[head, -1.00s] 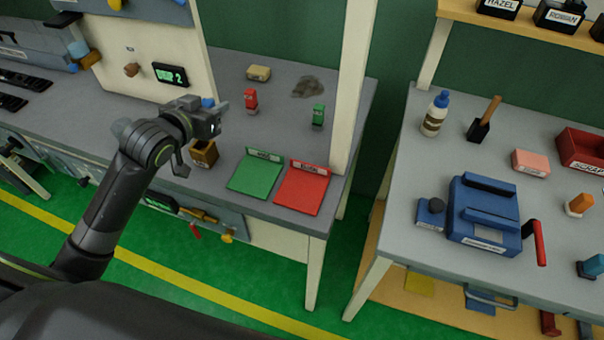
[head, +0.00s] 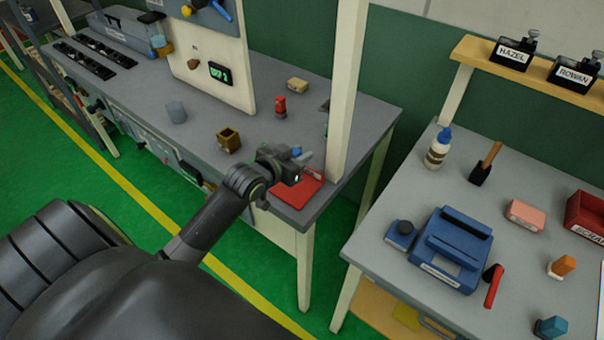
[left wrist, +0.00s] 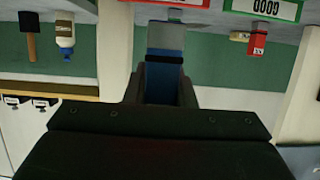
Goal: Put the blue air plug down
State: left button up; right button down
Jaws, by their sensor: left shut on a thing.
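My left gripper (head: 299,166) is shut on the blue air plug (head: 297,152), holding it above the bench near the red plate (head: 293,195). In the left wrist view, the plug (left wrist: 165,38) stands out between the jaws, with a blue body, a dark band and a paler end. The red plate is partly covered by the gripper. The green plate is hidden behind my arm in the head view, but a green-edged label (left wrist: 265,8) shows in the left wrist view. My right gripper is not in view.
A white post (head: 346,90) rises just right of the gripper. A second table (head: 385,275) holds a blue fixture (head: 452,250).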

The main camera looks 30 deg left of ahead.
pick_arm(q)
jog(key=shift+f, duration=2.7)
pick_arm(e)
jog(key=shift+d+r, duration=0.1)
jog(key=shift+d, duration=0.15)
pick_arm(q)
jog(key=shift+f, duration=0.15)
jog(key=o, duration=1)
